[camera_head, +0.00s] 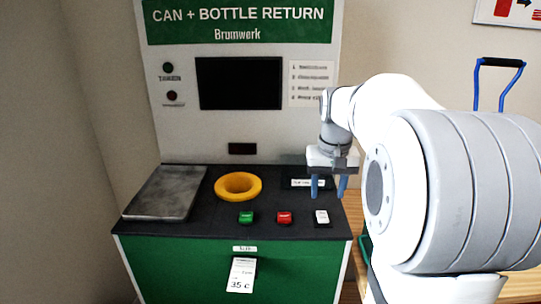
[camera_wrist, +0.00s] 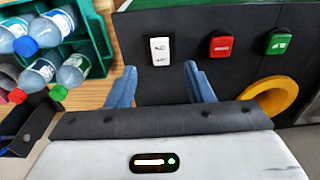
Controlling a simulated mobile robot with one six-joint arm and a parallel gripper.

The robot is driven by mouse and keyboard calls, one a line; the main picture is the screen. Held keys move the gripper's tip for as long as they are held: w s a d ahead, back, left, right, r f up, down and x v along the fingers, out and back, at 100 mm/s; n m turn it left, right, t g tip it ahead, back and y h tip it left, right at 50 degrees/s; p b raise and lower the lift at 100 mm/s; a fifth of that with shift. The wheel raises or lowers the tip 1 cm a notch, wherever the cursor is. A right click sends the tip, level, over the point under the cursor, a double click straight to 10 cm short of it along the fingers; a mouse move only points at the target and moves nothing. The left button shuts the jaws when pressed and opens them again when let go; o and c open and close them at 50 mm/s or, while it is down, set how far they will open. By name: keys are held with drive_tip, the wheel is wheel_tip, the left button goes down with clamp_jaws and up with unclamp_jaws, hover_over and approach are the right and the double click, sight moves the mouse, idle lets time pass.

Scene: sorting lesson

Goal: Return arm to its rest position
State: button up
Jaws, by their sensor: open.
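My gripper (camera_head: 329,187) hangs pointing down over the right part of the machine's black counter. Its two blue fingers are apart with nothing between them. In the wrist view the open gripper (camera_wrist: 160,85) shows near the white button (camera_wrist: 160,50), which lies between and beyond the fingertips. In the head view the white button (camera_head: 321,217) is just in front of the fingers. My arm reaches in from the right and hides part of the scene behind it.
The can and bottle return machine (camera_head: 240,270) has a yellow ring (camera_head: 223,191), a green button (camera_head: 246,217), a red button (camera_head: 284,217) and a metal plate (camera_head: 165,192). A receipt (camera_head: 241,274) hangs in front. A green crate (camera_wrist: 100,68) with several bottles stands on a wooden surface.

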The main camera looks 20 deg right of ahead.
drive_tip(key=s+a+f+n, duration=0.1)
drive_tip(key=s+a+f, duration=0.3)
drive_tip(key=s+a, duration=0.3)
drive_tip(key=s+a+f+n+t, duration=0.1)
drive_tip(key=s+a+f, duration=0.4)
drive_tip(key=s, duration=0.5)
drive_tip(key=shift+s+a+n, duration=0.15)
drive_tip(key=shift+a+n, duration=0.45)
drive_tip(key=shift+a, duration=0.3)
